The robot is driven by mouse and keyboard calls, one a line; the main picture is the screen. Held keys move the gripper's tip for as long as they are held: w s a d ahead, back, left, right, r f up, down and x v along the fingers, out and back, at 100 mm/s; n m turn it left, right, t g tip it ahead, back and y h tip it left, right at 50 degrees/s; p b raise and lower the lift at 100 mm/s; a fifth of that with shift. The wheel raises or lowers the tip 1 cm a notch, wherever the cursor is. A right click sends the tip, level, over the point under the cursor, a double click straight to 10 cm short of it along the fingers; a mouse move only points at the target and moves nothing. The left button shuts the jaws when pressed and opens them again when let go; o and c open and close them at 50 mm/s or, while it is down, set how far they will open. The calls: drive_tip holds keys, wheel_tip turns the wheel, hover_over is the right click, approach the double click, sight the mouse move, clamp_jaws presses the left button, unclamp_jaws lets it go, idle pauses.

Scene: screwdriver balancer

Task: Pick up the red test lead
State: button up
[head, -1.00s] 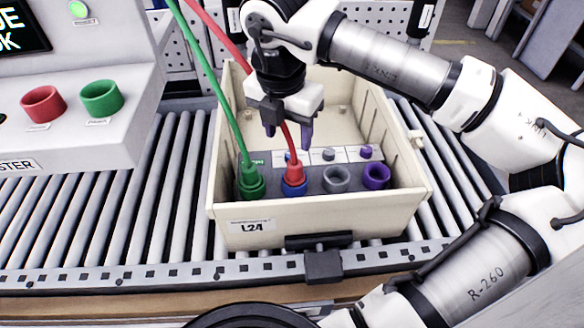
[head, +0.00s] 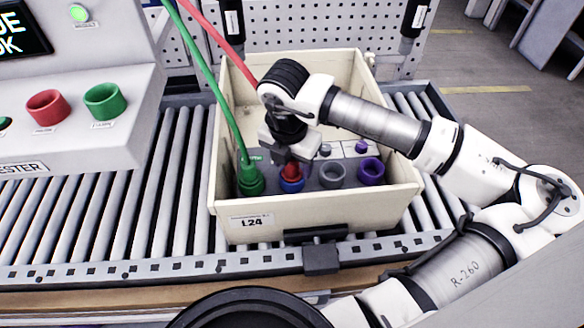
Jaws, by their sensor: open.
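The red test lead's plug (head: 291,171) stands in the blue socket (head: 291,185) inside the cream bin (head: 312,214). Its red cable (head: 236,57) runs up to the upper left, and my arm hides the part near the plug. My gripper (head: 291,163) is open and points down right over the red plug. The wrist covers the plug's upper part, and I cannot tell whether the fingers touch it.
A green lead's plug (head: 249,178) stands in the socket just left of the red one. A grey socket (head: 333,175) and a purple socket (head: 371,170) are empty to the right. The tester (head: 70,110) with red and green rings stands left of the roller conveyor (head: 150,200).

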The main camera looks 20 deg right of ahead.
drive_tip(key=c, duration=1.2)
drive_tip(key=shift+o, duration=0.2)
wheel_tip(320, 180, up, 20)
drive_tip(key=b, duration=0.3)
